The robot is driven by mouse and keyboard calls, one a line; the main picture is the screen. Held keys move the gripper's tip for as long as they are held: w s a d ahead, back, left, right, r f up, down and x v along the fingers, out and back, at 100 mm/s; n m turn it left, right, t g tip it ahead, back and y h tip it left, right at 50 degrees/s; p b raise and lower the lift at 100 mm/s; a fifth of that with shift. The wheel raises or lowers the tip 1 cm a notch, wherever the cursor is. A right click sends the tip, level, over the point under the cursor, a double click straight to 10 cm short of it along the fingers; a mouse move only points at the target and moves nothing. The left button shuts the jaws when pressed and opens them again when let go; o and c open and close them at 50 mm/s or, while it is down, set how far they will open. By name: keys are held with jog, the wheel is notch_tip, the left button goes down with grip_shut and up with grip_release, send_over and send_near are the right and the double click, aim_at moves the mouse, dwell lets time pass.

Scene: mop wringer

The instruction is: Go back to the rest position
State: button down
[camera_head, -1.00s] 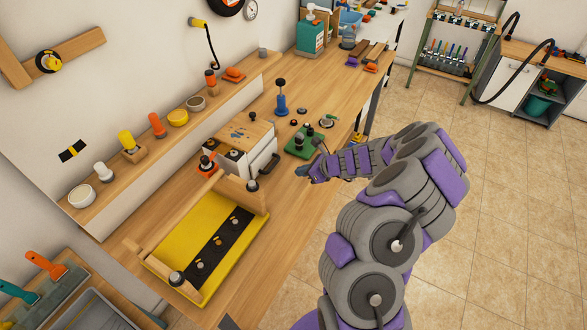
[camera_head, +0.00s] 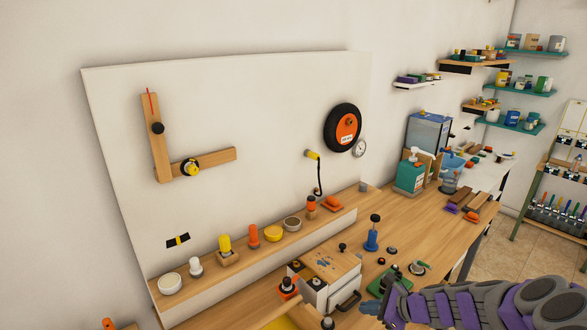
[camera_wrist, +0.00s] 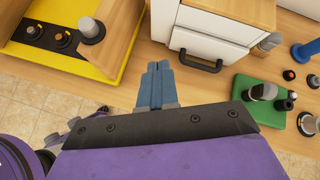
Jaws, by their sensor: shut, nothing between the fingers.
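My gripper (camera_wrist: 155,72) is shut and empty in the wrist view, its blue fingers together above the bench's front edge. It points toward a small white-fronted drawer box (camera_wrist: 212,42) with a dark handle, apart from it. In the head view my purple and grey arm reaches in from the lower right, and my gripper (camera_head: 372,296) shows at its left end, beside the wooden-topped drawer box (camera_head: 332,266). The fingertips are small there.
The yellow tray (camera_wrist: 72,68) lies left of my gripper and the green plate (camera_wrist: 272,106) right of it. The blue-handled tool (camera_head: 372,236) stands upright on the bench (camera_head: 425,215). A white wall board (camera_head: 250,120) rises behind. Tiled floor (camera_wrist: 95,92) is open in front.

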jog(key=s+a+r+n+g, duration=0.6)
jog(key=s+a+r+n, duration=0.5)
jog(key=s+a+n, duration=0.4)
jog(key=s+d+r+n+g+h, duration=0.1)
jog(key=s+d+n+h, duration=0.2)
jog(key=s, duration=0.8)
jog(key=s+d+r+n+g+h, duration=0.1)
jog(key=s+d+n+h, duration=0.3)
jog(key=s, duration=0.8)
jog(key=shift+s+n+h, duration=0.2)
jog(key=shift+n+h, duration=0.2)
jog(key=shift+h, duration=0.1)
